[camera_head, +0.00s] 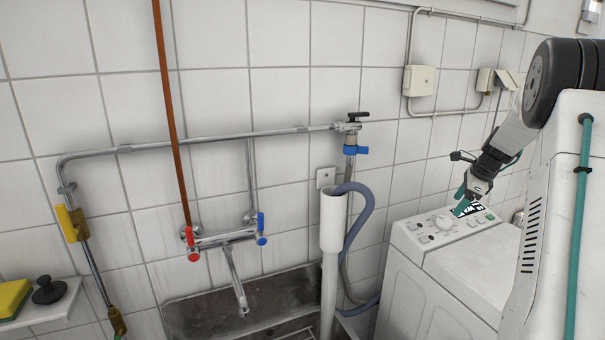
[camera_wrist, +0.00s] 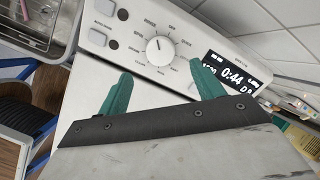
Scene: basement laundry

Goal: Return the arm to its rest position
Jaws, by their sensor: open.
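My gripper (camera_head: 463,201) is at the right in the head view, in front of the control panel of a white washing machine (camera_head: 408,282). In the wrist view my gripper (camera_wrist: 160,88) shows two green fingers spread wide apart with nothing between them. My arm reaches down to the panel from the upper right.
A shelf (camera_head: 60,304) holds a yellow sponge (camera_head: 12,298) and a black stopper (camera_head: 48,290). Open air lies left of my gripper.

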